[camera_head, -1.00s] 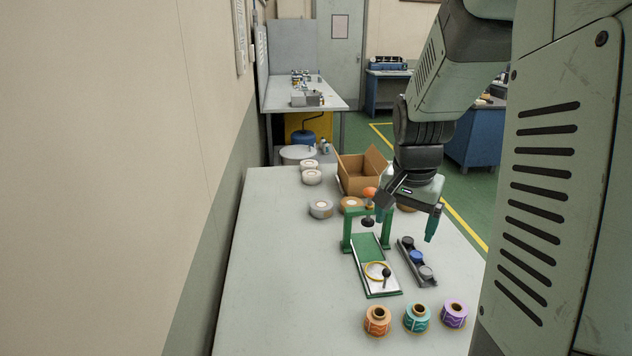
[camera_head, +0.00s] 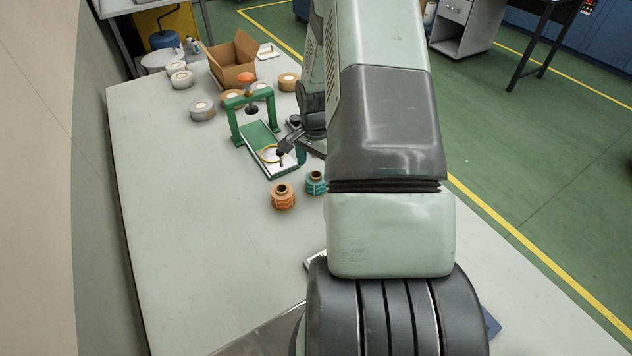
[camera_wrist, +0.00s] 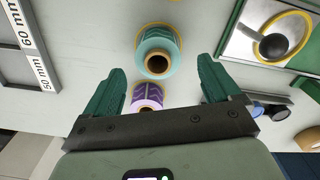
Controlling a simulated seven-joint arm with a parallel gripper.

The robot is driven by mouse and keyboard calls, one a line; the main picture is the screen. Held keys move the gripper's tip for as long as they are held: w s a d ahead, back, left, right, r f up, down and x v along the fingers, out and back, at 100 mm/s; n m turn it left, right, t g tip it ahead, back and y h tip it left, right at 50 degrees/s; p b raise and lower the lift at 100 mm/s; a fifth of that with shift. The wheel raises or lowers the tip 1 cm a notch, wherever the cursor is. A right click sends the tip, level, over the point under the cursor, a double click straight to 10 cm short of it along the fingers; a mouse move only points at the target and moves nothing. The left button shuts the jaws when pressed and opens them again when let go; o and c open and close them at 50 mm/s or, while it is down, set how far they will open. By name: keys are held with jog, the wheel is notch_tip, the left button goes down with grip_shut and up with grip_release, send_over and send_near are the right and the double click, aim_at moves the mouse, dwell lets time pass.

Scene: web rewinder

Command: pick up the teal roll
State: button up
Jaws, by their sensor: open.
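The teal roll (camera_head: 316,185) stands upright on the table to the right of the orange roll (camera_head: 283,198) in the head view. In the wrist view the teal roll (camera_wrist: 153,62) is at the upper middle, its brown core facing the camera. My gripper (camera_wrist: 160,76) is open and empty, its two green fingers spread to the left and right. The teal roll lies between and slightly beyond the fingertips in that picture, with no visible contact. The purple roll (camera_wrist: 147,96) shows below it; my arm hides it in the head view.
A green-framed stand (camera_head: 255,135) with a yellow ring is just behind the rolls. A cardboard box (camera_head: 232,62) and several tape rolls lie at the far end. A grey frame with "60 mm" and "50 mm" labels (camera_wrist: 32,45) is at the wrist view's left. The table's left is clear.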

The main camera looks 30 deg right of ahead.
aim_at(315, 179)
jog(key=f, duration=0.5)
jog(key=shift+s+a, duration=0.2)
jog(key=shift+a, duration=0.05)
jog(key=shift+c, duration=0.2)
jog(key=c, duration=1.1)
jog(key=shift+o, duration=0.2)
notch_tip(315, 179, up, 10)
